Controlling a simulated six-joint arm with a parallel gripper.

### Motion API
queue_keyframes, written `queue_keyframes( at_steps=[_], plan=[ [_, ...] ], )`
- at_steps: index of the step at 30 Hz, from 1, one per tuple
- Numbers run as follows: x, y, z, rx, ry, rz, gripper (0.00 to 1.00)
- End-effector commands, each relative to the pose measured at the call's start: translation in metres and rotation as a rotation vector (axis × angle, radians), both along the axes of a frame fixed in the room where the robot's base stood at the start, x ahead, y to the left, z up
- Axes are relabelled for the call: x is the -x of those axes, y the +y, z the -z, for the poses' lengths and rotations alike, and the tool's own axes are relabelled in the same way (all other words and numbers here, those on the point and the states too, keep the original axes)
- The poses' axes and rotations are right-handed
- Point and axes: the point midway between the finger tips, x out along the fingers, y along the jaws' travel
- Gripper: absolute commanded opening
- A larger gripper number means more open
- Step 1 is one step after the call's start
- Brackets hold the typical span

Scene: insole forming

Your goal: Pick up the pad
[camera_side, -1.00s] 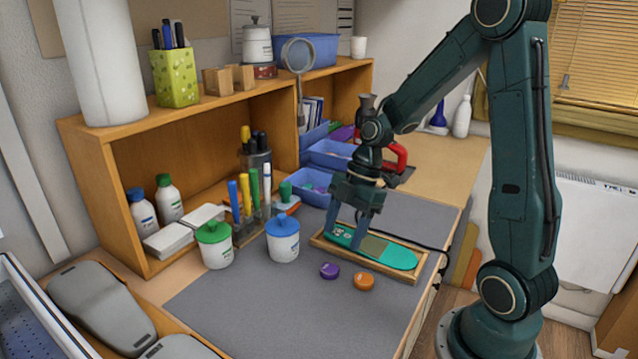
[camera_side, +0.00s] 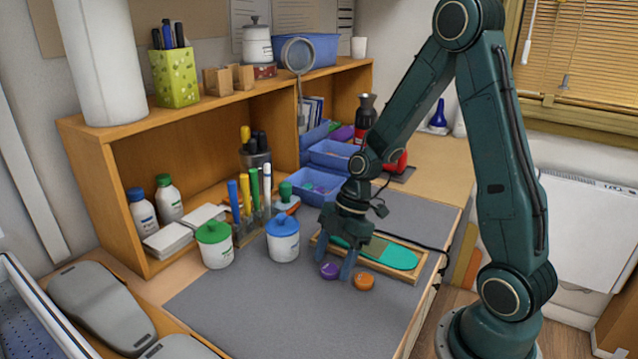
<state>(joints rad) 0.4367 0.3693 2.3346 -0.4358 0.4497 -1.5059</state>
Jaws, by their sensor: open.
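A small round purple pad (camera_side: 329,271) lies on the grey mat, just in front of a wooden tray (camera_side: 402,276). My gripper (camera_side: 333,266) is open and pointing down, with its fingertips low on either side of the purple pad. Whether the fingers touch it, I cannot tell. A round orange pad (camera_side: 364,281) lies just right of the gripper's right finger. A green insole (camera_side: 400,257) with an olive-brown patch (camera_side: 374,248) lies in the tray. The insole's left end is partly hidden behind my gripper.
A blue-lidded jar (camera_side: 283,242) and a green-lidded jar (camera_side: 214,247) stand left of the gripper. Marker pens in a rack and blue bins (camera_side: 316,187) stand behind. The grey mat (camera_side: 290,310) is clear in front.

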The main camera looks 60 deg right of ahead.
Motion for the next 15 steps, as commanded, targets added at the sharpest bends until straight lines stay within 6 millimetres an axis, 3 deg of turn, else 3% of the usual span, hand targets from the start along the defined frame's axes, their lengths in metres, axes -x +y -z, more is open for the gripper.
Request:
queue_keyframes(
  at_steps=[15],
  plan=[
    [-0.0006,0.0025,0.0063,0.001,0.0,0.0,0.61]
  ],
)
